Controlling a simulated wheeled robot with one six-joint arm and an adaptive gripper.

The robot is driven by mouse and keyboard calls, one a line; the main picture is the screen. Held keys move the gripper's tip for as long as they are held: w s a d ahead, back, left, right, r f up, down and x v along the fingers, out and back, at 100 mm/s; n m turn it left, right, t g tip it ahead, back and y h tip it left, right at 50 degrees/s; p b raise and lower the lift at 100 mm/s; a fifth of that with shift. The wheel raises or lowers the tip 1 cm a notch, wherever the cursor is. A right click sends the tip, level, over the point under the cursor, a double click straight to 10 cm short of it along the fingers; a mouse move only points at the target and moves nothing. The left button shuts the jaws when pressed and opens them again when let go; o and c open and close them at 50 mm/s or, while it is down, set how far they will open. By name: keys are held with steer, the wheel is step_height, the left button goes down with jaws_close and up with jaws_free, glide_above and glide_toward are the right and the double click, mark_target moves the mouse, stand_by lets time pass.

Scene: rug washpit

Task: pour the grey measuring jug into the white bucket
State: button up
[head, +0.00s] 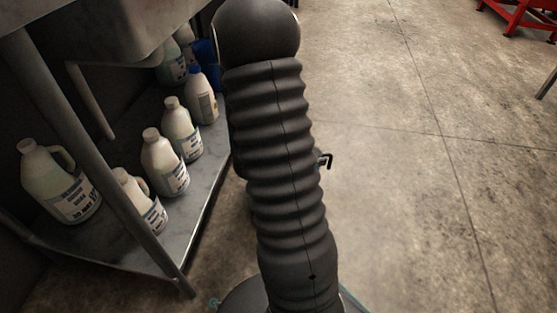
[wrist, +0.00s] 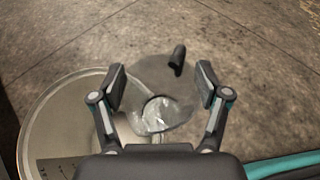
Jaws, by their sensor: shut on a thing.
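In the wrist view my gripper (wrist: 162,70) has its two fingers on either side of the grey measuring jug (wrist: 150,72) and is shut on it. The jug has a dark upright handle (wrist: 178,58) on its far side. A pale, shiny patch that looks like liquid shows at its near side. A wide round pale rim (wrist: 30,108), which looks like the white bucket, lies below and left of the jug; the jug and gripper cover part of it. How far the jug is tilted I cannot tell.
In the head view several white bottles (head: 165,162) stand on a low metal shelf (head: 140,238) at the left, with a table leg (head: 100,165) in front. A blue container (head: 207,52) is behind. Bare concrete floor (head: 430,150) lies right; red metal frames (head: 520,15) are far right.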

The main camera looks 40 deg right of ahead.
steer(key=shift+w+a+f, duration=0.1)
steer(key=shift+w+f, duration=0.05)
steer(key=shift+w, duration=0.25)
steer(key=shift+w+n+g+p, duration=0.5)
steer(key=shift+n, duration=0.1)
steer(key=w+p, duration=0.1)
steer(key=n+p, duration=0.1)
steer(key=p, duration=0.1)
steer(key=shift+w+r+g, duration=0.4)
steer(key=w+f+n+g+h+b, duration=0.2)
steer(key=w+f+n, duration=0.3)
steer(key=n, duration=0.3)
steer(key=shift+w+a+f+g+h, duration=0.2)
steer(key=shift+f+g+h, duration=0.1)
steer(key=shift+g+h, duration=0.3)
steer(key=shift+w+n+b, duration=0.4)
steer(key=shift+n+b, duration=0.05)
steer(key=shift+n, duration=0.05)
